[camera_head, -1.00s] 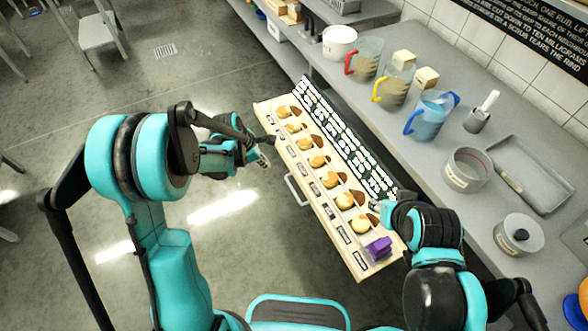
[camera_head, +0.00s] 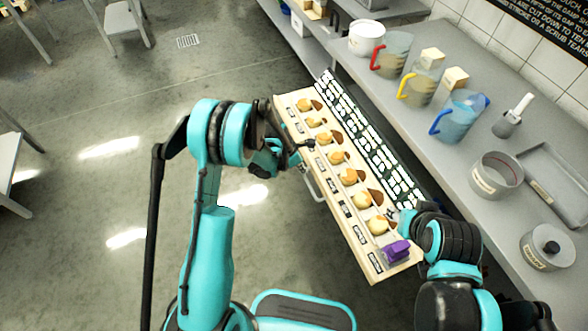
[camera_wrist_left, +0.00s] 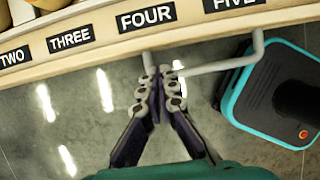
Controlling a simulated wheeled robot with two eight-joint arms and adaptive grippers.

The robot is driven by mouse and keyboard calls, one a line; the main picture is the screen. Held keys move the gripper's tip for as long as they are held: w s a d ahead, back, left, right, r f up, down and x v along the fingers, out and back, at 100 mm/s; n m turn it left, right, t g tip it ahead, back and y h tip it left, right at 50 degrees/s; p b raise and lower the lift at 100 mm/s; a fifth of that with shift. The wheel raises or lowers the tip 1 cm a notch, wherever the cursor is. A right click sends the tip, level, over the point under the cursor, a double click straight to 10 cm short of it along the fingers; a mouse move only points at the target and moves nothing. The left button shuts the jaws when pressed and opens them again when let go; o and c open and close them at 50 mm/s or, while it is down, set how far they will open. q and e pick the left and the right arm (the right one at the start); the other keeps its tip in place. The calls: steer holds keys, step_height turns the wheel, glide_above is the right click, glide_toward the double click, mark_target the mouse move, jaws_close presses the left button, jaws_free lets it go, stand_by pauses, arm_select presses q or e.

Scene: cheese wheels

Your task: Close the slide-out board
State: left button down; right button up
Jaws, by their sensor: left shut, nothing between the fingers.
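The slide-out board (camera_head: 367,262) is a long pale wooden board sticking out from under the grey counter. It carries a row of yellow cheese wheels (camera_head: 348,176) and number labels along its front, seen in the left wrist view as "FOUR" (camera_wrist_left: 146,17). A light metal handle (camera_head: 313,187) is on its front face; it also shows in the left wrist view (camera_wrist_left: 215,66). My left gripper (camera_wrist_left: 165,72) is shut and empty at the left part of the handle; contact is unclear. My right gripper (camera_head: 393,216) is by the board's near right end, its fingers mostly hidden.
A black lettered panel (camera_head: 365,135) runs along the board's back. A purple item (camera_head: 396,251) sits at the near end. Jugs (camera_head: 462,115), pots (camera_head: 496,176) and a tray (camera_head: 560,185) stand on the counter (camera_head: 440,170). Floor in front of the board is open.

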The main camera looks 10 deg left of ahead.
arm_select(q)
steer(key=shift+w+d, duration=0.45)
steer(key=shift+d, duration=0.25)
arm_select(e)
steer(key=shift+f, duration=0.25)
arm_select(q)
steer(key=shift+d, duration=0.1)
